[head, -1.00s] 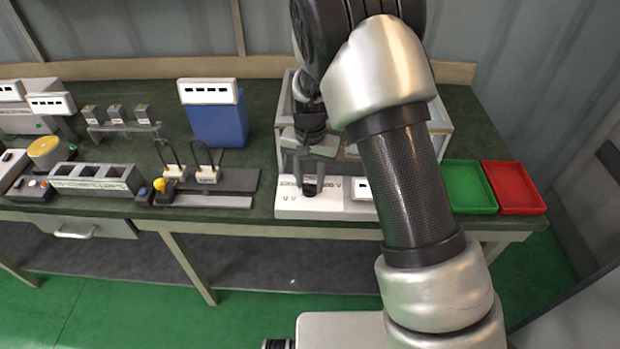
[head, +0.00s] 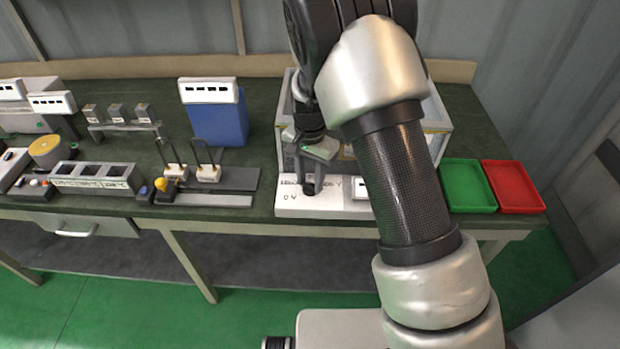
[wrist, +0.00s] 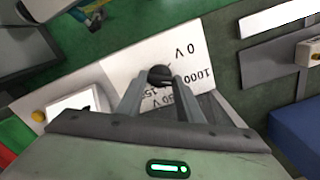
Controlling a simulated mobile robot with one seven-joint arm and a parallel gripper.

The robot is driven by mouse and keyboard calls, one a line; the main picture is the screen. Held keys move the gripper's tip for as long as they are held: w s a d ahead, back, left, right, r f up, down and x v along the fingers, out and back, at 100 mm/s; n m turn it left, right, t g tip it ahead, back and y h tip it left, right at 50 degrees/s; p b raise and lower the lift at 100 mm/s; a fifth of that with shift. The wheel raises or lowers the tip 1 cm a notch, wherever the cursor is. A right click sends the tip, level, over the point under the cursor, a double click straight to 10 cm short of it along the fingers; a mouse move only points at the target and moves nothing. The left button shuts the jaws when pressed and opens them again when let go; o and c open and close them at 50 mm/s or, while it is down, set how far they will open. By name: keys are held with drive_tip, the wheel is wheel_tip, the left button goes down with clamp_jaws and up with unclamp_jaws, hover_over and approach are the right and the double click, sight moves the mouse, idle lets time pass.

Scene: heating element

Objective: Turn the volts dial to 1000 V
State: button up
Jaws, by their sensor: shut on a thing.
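The volts dial is a small black knob (wrist: 160,76) on a white panel (wrist: 130,60), seen between my finger tips in the wrist view. The panel carries printed marks, "0 V" and "1000" among them; others are partly covered by my fingers. Which mark the knob points to I cannot tell. My gripper (wrist: 159,84) is shut on the knob.
A clear-sided case (head: 440,135) stands behind the panel, partly hidden by my arm. A green tray (head: 468,186) and a red tray (head: 513,186) lie to the right. A blue box (head: 218,122) and a dark stand (head: 230,180) are to the left.

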drive_tip(key=o, duration=1.1)
wheel_tip(320, 180, up, 18)
drive_tip(key=shift+f+p, duration=0.25)
drive_tip(key=shift+p, duration=0.25)
wheel_tip(320, 180, up, 9)
drive_tip(key=n+t+y+p, duration=0.1)
drive_tip(key=p, duration=0.1)
hover_over(310, 184)
drive_tip(key=s+d, duration=0.5)
drive_tip(key=s+d+r+n+t+p, duration=0.1)
drive_tip(key=s+d+r, duration=0.1)
drive_tip(key=s, duration=0.4)
drive_tip(key=s+d+r+n+t+p, duration=0.1)
drive_tip(key=s+d+r+n+t, duration=0.1)
drive_tip(key=s, duration=0.5)
drive_tip(key=s+d+r+n+t+h+p, duration=0.1)
drive_tip(key=s+d+r+n, duration=0.1)
drive_tip(key=s+d+r, duration=0.2)
drive_tip(key=shift+s+d+r+t, duration=0.15)
drive_tip(key=shift+s+d, duration=0.2)
drive_tip(key=shift+s, duration=0.3)
drive_tip(key=shift+s+d+f+t, duration=0.15)
drive_tip(key=shift+s+d, duration=0.2)
drive_tip(key=shift+s, duration=0.25)
